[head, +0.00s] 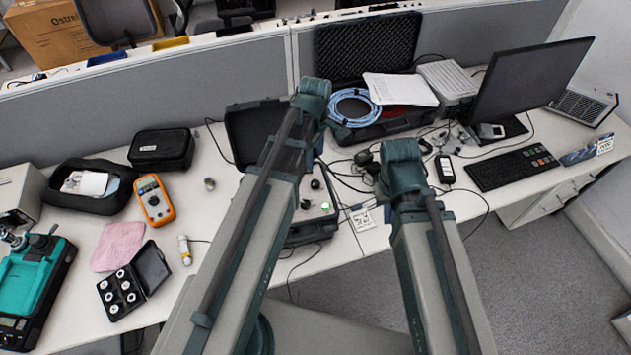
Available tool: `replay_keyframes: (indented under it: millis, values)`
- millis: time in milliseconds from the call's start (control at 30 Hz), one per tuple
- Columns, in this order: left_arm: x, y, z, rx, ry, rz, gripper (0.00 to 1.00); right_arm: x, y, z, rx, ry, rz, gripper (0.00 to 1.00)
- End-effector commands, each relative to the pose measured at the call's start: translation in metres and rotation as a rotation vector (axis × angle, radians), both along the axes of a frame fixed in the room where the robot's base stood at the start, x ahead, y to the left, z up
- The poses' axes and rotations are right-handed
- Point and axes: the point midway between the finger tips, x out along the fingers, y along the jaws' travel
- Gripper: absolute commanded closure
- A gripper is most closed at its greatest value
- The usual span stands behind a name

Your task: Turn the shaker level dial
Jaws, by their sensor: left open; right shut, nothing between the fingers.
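The portable shaker (327,222) sits in an open black case in the middle of the table, partly hidden behind my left arm. Its grey panel shows small dark round parts, among them a knob (315,184), and a small green light (325,207). I cannot tell which part is the level dial, or where it points. My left arm crosses in front of the case and my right arm stands to its right. Both arms show as long links ending in teal joints. Neither gripper's fingers can be made out; they are hidden behind the links.
Left on the table are an orange multimeter (154,200), a pink cloth (118,246), a sensor box (121,293) and a teal device (35,285). Cables lie right of the case. Behind are an open black case (367,40), a monitor (527,80) and a keyboard (512,167).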

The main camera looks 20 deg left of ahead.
Motion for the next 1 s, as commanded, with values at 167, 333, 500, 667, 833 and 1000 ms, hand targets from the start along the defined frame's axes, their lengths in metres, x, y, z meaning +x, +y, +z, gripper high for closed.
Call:
replay_keyframes:
  millis: [167, 333, 500, 667, 833, 1000]
  values:
    - [0.0, 0.0, -0.03, 0.0, 0.0, -0.001, 0.33, 0.0, 0.0, -0.03, -0.001, 0.0, 0.003, 1.0]
    - [0.0, 0.0, -0.054, 0.0, 0.0, -0.001, 0.33, 0.0, 0.0, -0.054, -0.001, 0.0, 0.003, 1.0]
    - [0.0, 0.0, -0.079, 0.0, 0.0, -0.001, 0.33, 0.0, 0.0, -0.079, -0.001, 0.0, 0.002, 1.0]
    - [0.0, 0.0, -0.101, 0.0, 0.0, -0.001, 0.33, 0.0, 0.0, -0.101, -0.001, 0.0, 0.001, 1.0]
    - [0.0, 0.0, -0.118, 0.0, 0.0, -0.001, 0.33, 0.0, 0.0, -0.118, -0.001, 0.0, 0.001, 1.0]
    - [0.0, 0.0, -0.122, 0.0, 0.0, -0.001, 0.33, 0.0, 0.0, -0.122, -0.001, 0.0, 0.001, 1.0]
